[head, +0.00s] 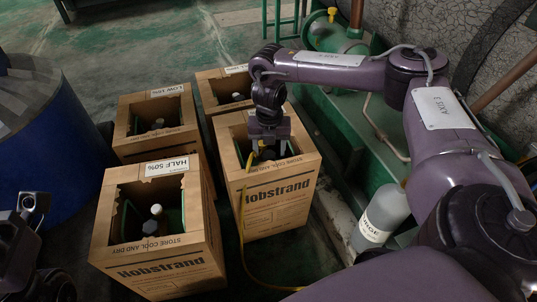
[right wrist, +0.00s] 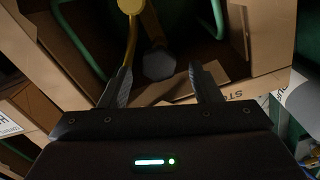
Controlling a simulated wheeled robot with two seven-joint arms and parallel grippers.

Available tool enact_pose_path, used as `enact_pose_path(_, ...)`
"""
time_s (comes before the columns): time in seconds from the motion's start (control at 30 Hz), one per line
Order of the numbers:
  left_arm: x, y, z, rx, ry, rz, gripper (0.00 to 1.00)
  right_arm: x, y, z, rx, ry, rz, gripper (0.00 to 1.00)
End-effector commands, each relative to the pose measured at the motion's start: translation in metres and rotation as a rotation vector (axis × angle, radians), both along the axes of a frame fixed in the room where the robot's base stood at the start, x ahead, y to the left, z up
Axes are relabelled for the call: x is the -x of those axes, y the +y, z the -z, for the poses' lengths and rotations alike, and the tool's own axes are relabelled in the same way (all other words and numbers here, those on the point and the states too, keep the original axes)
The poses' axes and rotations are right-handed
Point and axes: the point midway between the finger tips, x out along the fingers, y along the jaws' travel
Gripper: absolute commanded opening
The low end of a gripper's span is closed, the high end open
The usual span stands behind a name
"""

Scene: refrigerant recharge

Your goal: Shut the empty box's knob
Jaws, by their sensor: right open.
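The front right cardboard box (head: 295,175) stands open under my right gripper (head: 268,150); its fill label cannot be read, so I cannot confirm it is the empty one. In the right wrist view, a dark grey faceted knob (right wrist: 158,63) shows inside this box, between and beyond the fingertips of the right gripper (right wrist: 162,72). The jaws are open, with no visible contact on the knob. A yellow hose (right wrist: 131,40) with a yellow fitting (right wrist: 130,5) runs beside the knob. A dark part at the left edge looks like my left gripper (head: 32,205); its jaws are unclear.
A box labelled HALF 50% (head: 120,262) stands front left, one labelled LOW (head: 125,125) behind it, and another box (head: 207,92) at the back. A blue drum (head: 40,140) is left. A white-grey bottle (head: 380,215) and green machinery (head: 335,118) are right.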

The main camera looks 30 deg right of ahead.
Motion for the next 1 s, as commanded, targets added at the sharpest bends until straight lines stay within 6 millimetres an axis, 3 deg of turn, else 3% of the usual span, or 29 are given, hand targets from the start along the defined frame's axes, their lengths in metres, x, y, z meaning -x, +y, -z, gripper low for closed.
enact_pose_path(0.1, 0.0001, -0.0001, 0.0039, -0.001, -0.006, 0.0, 0.36, -0.0002, 0.0002, 0.0125, 0.0, 0.0, 0.0, 0.57)
enact_pose_path(0.43, 0.0, -0.0003, 0.0035, -0.001, -0.006, 0.0, 0.36, -0.0005, 0.0001, 0.0149, 0.0, -0.001, 0.001, 0.57)
enact_pose_path(0.77, 0.0003, -0.0002, 0.0027, -0.001, -0.009, -0.001, 0.36, -0.0005, 0.0, 0.0148, 0.0, -0.001, 0.001, 0.14)
enact_pose_path(1.0, 0.0005, 0.0, -0.0027, 0.001, -0.012, -0.002, 0.36, -0.0001, -0.0001, 0.0132, -0.001, -0.001, 0.019, 0.13)
